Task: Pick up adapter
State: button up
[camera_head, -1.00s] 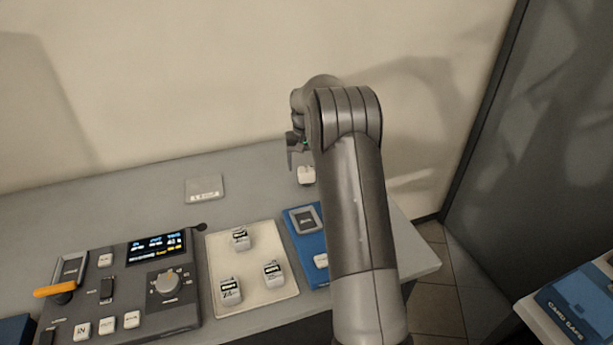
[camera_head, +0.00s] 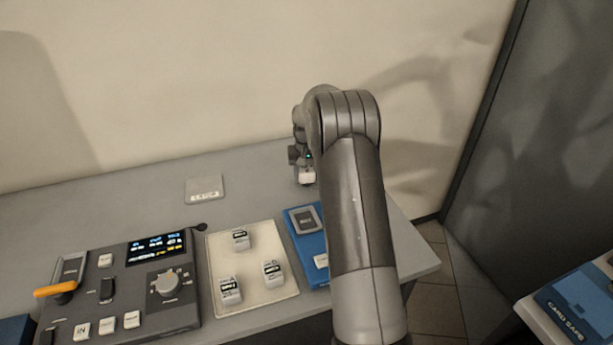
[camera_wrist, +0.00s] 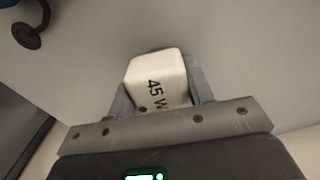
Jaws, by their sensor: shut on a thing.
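The adapter (camera_wrist: 157,80) is a small white block with "45 W" printed on it. In the wrist view it sits between the two fingers of my gripper (camera_wrist: 158,92), which is shut on it. In the head view the adapter (camera_head: 306,178) shows as a small white piece under my gripper (camera_head: 304,172), at the back of the grey table. My arm hides part of the area around it. I cannot tell whether the adapter still touches the table.
A control panel (camera_head: 130,290), a cream tray (camera_head: 262,262) with white blocks and a blue tray (camera_head: 310,243) stand to the left and front. A pale square plate (camera_head: 204,188) lies at the back. A wall rises behind the table. A blue card case (camera_head: 585,300) is at the right.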

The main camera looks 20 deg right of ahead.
jog(key=c, duration=0.4)
jog(key=shift+r, duration=0.15)
